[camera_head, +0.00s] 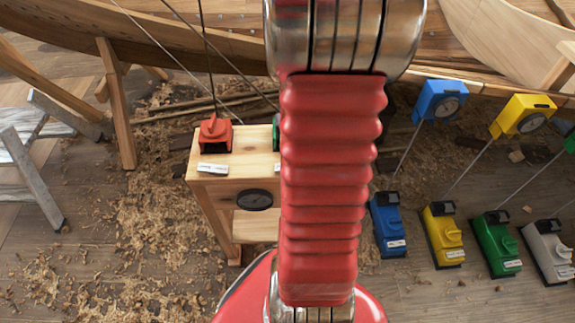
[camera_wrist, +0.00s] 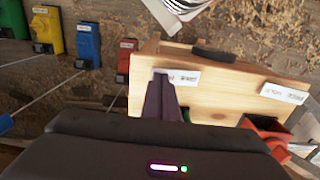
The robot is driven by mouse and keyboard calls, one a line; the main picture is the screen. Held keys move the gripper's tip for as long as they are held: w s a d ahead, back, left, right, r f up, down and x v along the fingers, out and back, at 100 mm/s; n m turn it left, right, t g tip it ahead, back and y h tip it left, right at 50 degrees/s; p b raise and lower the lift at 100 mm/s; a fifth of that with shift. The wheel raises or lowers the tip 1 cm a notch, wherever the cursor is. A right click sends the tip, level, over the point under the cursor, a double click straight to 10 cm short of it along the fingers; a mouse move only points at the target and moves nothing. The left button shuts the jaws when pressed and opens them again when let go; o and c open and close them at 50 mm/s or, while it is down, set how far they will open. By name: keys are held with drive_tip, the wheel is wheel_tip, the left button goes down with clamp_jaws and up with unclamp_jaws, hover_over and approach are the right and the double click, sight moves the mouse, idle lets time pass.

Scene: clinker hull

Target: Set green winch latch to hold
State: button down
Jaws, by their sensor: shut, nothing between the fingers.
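A green latch (camera_head: 277,132) stands on top of the wooden stand (camera_head: 215,165), mostly hidden behind my red arm in the head view. In the wrist view, only small green patches (camera_wrist: 175,123) show beside my fingers. My gripper (camera_wrist: 163,78) is shut and empty, its dark fingertips over the stand's edge at a white label (camera_wrist: 184,77). Contact with the latch cannot be told. The latch's setting and most label text are unreadable. In the head view the gripper is hidden by the arm.
A red latch (camera_head: 214,133) sits left of the green one on the stand. Blue (camera_head: 388,225), yellow (camera_head: 442,236), green (camera_head: 495,243) and grey (camera_head: 547,251) units stand on the floor at right. Cables run upward.

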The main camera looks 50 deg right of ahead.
drive_tip(key=shift+f, duration=0.6)
idle(0.5)
drive_tip(key=shift+r, duration=3.55)
drive_tip(key=w+a+r+n+t, duration=0.1)
drive_tip(key=a+r, duration=0.4)
drive_tip(key=a, duration=0.5)
drive_tip(key=w+a+r+n+t, duration=0.1)
drive_tip(key=a+r+n, duration=0.4)
drive_tip(key=a, duration=0.6)
drive_tip(key=a+r+n+t, duration=0.3)
drive_tip(key=a+r, duration=0.2)
drive_tip(key=a, duration=0.5)
drive_tip(key=shift+w+a+r+n+t, duration=0.15)
drive_tip(key=shift+w+r+n+t, duration=0.15)
drive_tip(key=shift+w+r+n, duration=0.1)
